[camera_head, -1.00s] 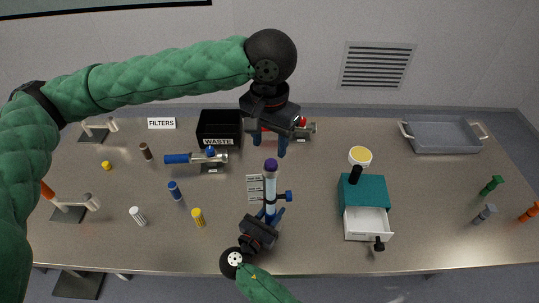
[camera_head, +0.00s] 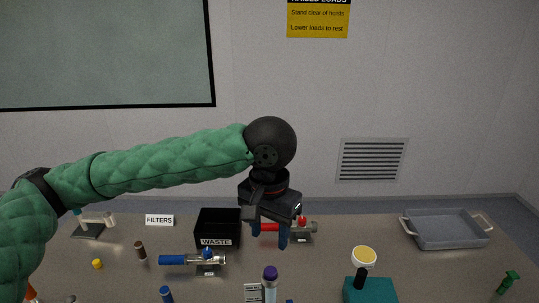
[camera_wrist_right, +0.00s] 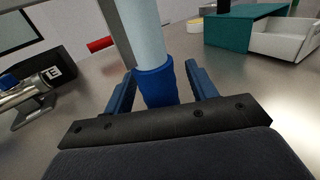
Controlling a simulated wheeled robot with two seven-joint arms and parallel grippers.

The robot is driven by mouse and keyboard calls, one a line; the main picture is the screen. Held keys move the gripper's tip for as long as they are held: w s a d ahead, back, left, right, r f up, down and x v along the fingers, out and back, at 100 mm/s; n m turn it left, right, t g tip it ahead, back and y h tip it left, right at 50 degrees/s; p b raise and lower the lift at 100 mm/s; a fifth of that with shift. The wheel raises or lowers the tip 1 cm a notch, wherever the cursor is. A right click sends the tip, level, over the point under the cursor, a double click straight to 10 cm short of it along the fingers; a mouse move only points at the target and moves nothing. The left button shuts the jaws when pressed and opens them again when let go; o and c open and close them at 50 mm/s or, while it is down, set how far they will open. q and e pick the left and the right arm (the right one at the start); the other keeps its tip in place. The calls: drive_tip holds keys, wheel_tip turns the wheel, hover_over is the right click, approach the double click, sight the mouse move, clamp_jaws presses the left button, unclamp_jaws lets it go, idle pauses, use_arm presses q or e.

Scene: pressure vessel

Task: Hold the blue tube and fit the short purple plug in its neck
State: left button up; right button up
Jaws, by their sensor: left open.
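The tube (camera_head: 269,292) stands upright near the bottom edge of the head view, and its lower part is cut off. The right wrist view shows its pale body (camera_wrist_right: 146,35) and blue lower section (camera_wrist_right: 157,86). The purple plug (camera_head: 270,273) sits on top of the tube at its neck; how deep it sits I cannot tell. My right gripper (camera_wrist_right: 160,88) has its blue fingers on both sides of the blue section, gripping it; it is out of the head view. My left gripper (camera_head: 269,235) is open and empty, pointing down, above the plug in the picture and apart from it.
Behind are a black WASTE bin (camera_head: 218,226), a blue-and-metal cylinder (camera_head: 190,260) on a stand and a red-ended fitting (camera_head: 298,229). A teal drawer box (camera_head: 370,291) is at right, a grey tray (camera_head: 446,230) at far right.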

drive_tip(key=shift+r, duration=0.15)
drive_tip(key=shift+s+a, duration=0.2)
drive_tip(key=shift+s, duration=0.05)
drive_tip(key=v, duration=1.1)
drive_tip(key=shift+s+a, duration=0.1)
